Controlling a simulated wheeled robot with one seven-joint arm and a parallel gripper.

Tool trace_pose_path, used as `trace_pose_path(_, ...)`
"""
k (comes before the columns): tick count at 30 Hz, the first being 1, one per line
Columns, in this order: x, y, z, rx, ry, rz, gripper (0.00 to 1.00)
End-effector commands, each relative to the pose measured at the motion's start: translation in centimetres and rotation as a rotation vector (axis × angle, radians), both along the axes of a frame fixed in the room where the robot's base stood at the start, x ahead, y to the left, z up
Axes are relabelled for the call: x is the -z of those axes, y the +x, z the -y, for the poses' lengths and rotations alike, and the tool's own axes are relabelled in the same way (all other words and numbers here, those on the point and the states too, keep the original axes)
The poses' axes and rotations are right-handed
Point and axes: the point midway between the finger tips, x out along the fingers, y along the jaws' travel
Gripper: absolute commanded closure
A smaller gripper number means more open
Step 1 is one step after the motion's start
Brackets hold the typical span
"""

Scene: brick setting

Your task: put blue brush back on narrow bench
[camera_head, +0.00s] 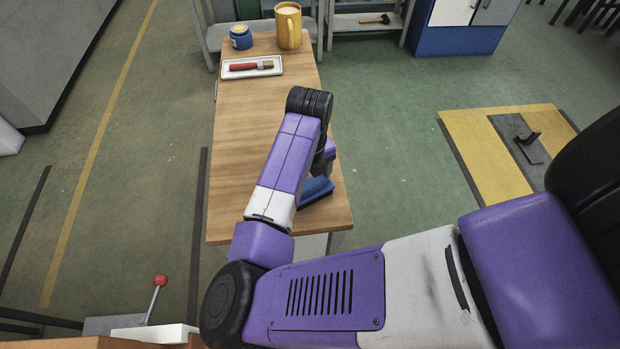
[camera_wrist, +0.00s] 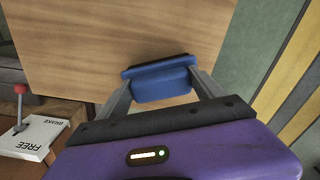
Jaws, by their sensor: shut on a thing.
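The blue brush (camera_wrist: 160,83) is between my gripper's fingers (camera_wrist: 160,90) in the wrist view, and the gripper is shut on it. In the head view part of the blue brush (camera_head: 316,190) shows beside my arm, over the near right part of the narrow wooden bench (camera_head: 240,150). Its darker blue edge faces the far side in the wrist view. The bench top (camera_wrist: 110,45) lies beneath it there. I cannot tell whether the brush touches the bench. My arm hides part of the brush and the gripper in the head view.
At the bench's far end stand a yellow mug (camera_head: 288,27), a blue jar (camera_head: 241,38) and a white tray (camera_head: 230,73) holding a red-handled brush (camera_head: 250,66). A yellow platform (camera_head: 475,150) is at right. A red-knobbed lever (camera_head: 160,281) is at near left. The bench's middle is clear.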

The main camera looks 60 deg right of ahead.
Motion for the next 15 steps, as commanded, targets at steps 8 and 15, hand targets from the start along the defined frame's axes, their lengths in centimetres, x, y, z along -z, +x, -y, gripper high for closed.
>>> trace_pose_path(8,0.26,0.00,0.00,0.000,0.000,0.000,0.05)
trace_pose_path(15,0.25,-0.01,0.00,0.000,0.000,-0.001,0.01)
